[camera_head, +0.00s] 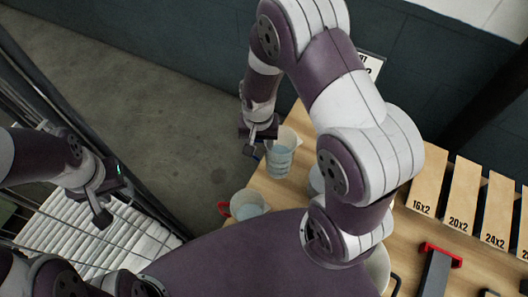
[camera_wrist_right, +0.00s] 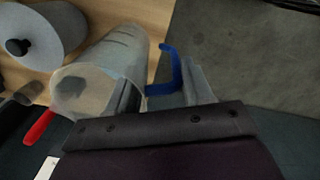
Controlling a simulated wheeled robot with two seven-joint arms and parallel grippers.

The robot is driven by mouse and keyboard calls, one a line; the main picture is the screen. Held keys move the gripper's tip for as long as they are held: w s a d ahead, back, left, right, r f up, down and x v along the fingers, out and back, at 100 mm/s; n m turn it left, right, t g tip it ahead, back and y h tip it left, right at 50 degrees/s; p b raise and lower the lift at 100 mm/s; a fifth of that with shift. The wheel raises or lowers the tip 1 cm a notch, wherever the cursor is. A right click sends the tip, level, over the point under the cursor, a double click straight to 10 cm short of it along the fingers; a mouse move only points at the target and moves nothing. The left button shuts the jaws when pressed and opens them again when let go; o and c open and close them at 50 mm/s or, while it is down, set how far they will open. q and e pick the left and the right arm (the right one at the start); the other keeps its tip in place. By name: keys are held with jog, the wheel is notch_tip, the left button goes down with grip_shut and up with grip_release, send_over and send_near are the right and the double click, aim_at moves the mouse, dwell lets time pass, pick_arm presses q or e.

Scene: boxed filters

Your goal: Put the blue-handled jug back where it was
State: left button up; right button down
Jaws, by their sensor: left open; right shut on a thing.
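The blue-handled jug (camera_head: 281,157) is clear, with bluish contents, at the left edge of the wooden table in the head view. My right gripper (camera_head: 259,143) is shut on its handle. In the right wrist view the jug (camera_wrist_right: 118,60) lies beside the fingers, and the blue handle (camera_wrist_right: 165,75) shows between them. The jug looks about upright; whether its base touches the table I cannot tell. My left gripper (camera_head: 111,206) is open and empty, away from the table at the left, above a wire rack of white items.
A similar jug with a red handle (camera_head: 248,204) stands nearer me on the table (camera_head: 312,207). Upright boxes (camera_head: 462,195) with size labels and a red-and-dark tool (camera_head: 437,268) are at the right. A grey lidded container (camera_wrist_right: 45,35) shows in the wrist view. My right arm hides the table's middle.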

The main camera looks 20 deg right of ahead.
send_over(259, 159)
notch_tip(259, 159, down, 4)
jog(key=shift+f+p, duration=0.1)
jog(key=shift+p, duration=0.35)
jog(key=shift+f, duration=0.25)
jog(key=c, duration=0.9)
grip_release()
jog(key=shift+s+f, duration=0.1)
jog(key=o, duration=0.4)
jog(key=shift+o, duration=0.2)
